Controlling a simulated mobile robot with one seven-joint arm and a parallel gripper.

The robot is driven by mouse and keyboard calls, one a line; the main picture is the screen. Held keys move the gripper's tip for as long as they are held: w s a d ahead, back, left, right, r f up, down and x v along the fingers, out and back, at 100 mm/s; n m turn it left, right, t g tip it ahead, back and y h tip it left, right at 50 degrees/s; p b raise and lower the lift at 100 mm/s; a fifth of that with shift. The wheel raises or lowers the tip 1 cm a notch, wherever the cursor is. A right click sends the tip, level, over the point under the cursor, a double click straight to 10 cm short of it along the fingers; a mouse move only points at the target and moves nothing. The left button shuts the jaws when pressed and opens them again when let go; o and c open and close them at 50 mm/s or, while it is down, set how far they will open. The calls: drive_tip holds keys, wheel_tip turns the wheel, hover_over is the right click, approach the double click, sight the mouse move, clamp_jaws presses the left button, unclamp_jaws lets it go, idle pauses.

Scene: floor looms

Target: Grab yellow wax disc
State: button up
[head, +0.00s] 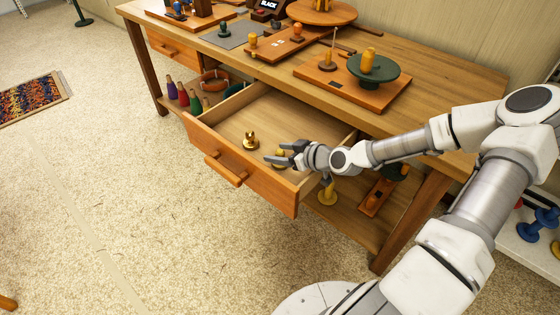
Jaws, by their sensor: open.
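An open drawer (232,130) of the wooden bench holds two small yellow or gold pieces. One shiny gold piece (250,141) stands upright on the drawer floor, apart from my gripper. A second yellow piece (280,153) is at my gripper (275,153), partly hidden by the fingers. Which of them is the wax disc, I cannot tell at this size. My gripper is open, low inside the right part of the drawer, its fingers pointing left around or just over the second piece. I cannot tell whether they touch it.
The drawer front with its wooden handle (226,169) sticks out over the carpet. The benchtop above carries a dark green turntable (373,72) with a yellow piece on it. Coloured cones (183,94) stand on a shelf left of the drawer. The left of the drawer is clear.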

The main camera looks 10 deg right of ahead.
clamp_jaws()
idle(0.4)
